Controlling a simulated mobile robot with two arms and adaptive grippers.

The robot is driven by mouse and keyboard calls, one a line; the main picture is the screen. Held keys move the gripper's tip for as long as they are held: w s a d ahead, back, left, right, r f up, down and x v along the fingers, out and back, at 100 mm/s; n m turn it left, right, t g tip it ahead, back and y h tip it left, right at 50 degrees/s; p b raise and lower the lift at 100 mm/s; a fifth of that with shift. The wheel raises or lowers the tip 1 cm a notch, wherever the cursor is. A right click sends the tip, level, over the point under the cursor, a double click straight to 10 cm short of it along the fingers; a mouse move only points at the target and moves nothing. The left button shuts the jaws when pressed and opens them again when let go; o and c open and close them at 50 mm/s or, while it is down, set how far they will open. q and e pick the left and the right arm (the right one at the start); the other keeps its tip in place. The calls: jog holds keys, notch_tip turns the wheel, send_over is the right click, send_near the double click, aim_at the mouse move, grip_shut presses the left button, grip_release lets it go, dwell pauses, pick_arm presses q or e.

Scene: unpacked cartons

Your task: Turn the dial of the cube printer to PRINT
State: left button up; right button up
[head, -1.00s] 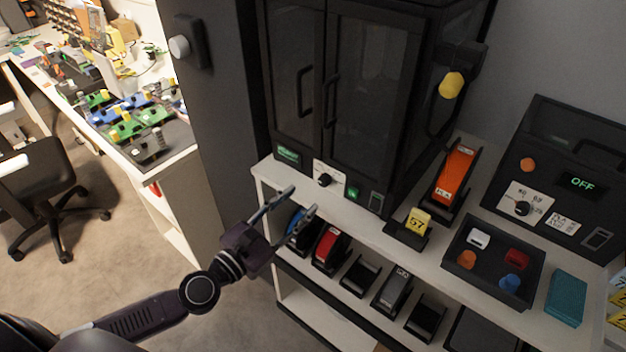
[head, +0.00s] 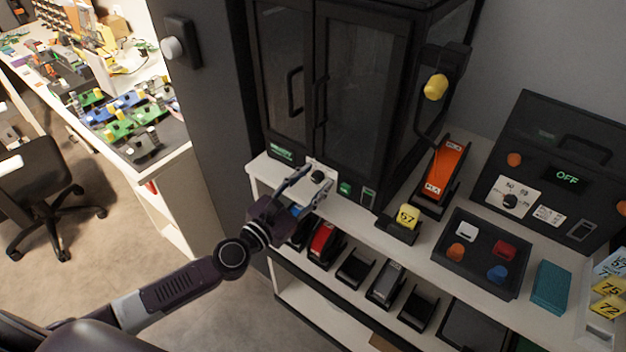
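The black cabinet with two glass doors (head: 360,95), which looks like the cube printer, stands on the shelf top. Its black dial (head: 317,177) sits on a white label plate low on the front, beside a green button (head: 346,188) and a small green display (head: 281,151). The dial's markings are too small to read. My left gripper (head: 314,186) is open, with its two fingers pointing at the dial. The dial shows between the fingertips; I cannot tell whether they touch it. My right gripper is not in view.
A second black box (head: 540,150) at right has its own dial (head: 509,200) and an OFF display (head: 567,176).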

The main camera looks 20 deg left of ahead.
pick_arm(q)
jog(key=shift+c, duration=0.5)
jog(key=c, duration=0.5)
grip_shut()
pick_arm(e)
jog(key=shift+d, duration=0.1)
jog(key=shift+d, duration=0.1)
